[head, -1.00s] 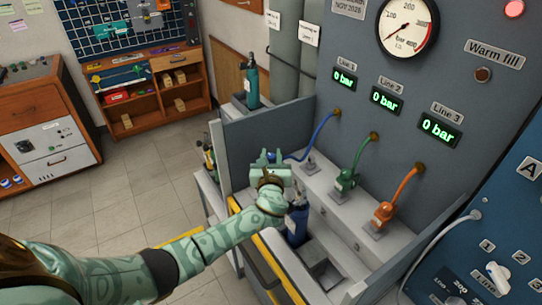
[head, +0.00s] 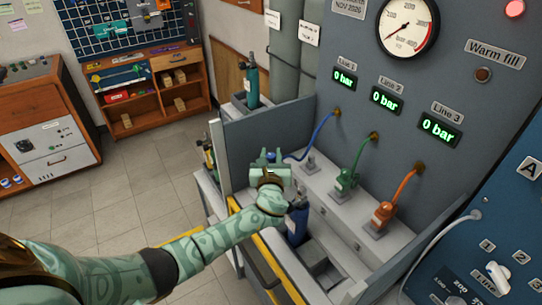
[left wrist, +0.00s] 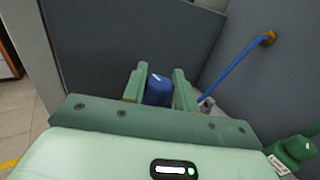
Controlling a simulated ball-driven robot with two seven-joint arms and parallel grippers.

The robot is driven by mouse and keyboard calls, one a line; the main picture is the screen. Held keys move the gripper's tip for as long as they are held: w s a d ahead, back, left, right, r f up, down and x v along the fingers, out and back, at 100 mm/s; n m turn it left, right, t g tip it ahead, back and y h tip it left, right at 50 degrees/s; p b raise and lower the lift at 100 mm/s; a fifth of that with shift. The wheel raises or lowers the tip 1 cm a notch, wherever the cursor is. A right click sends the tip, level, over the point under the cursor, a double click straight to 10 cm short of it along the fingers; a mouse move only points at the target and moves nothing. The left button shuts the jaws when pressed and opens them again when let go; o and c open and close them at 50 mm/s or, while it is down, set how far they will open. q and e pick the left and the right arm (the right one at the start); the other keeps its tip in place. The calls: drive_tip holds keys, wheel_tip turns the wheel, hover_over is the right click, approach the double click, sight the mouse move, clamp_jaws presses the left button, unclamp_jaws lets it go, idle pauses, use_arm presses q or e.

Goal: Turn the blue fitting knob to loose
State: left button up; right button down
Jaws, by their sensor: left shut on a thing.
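The blue fitting knob (left wrist: 158,92) shows in the left wrist view between the two green fingers of my left gripper (left wrist: 158,86). It has a small white mark on its top. The left gripper is shut on it, with a finger on either side. In the head view my left gripper (head: 271,157) is over the left end of the bench's grey ledge, by the lower end of the blue hose (head: 322,135). My right gripper is not in view.
A green fitting (head: 345,180) and an orange fitting (head: 384,212) stand to the right on the ledge. A blue cylinder (head: 297,226) stands in front, close by my left wrist. A dark side panel (head: 262,132) rises behind the hand. Line displays read 0 bar.

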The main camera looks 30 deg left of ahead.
use_arm(q)
drive_tip(key=o, duration=0.9)
drive_tip(key=shift+o, duration=0.2)
drive_tip(key=shift+s, duration=0.1)
drive_tip(key=shift+s+d, duration=0.2)
drive_tip(key=shift+s, duration=0.1)
drive_tip(key=p+v, duration=0.1)
drive_tip(key=v, duration=1.4)
drive_tip(key=shift+s+p, duration=0.2)
drive_tip(key=shift+p, duration=0.2)
drive_tip(key=shift+d, duration=0.1)
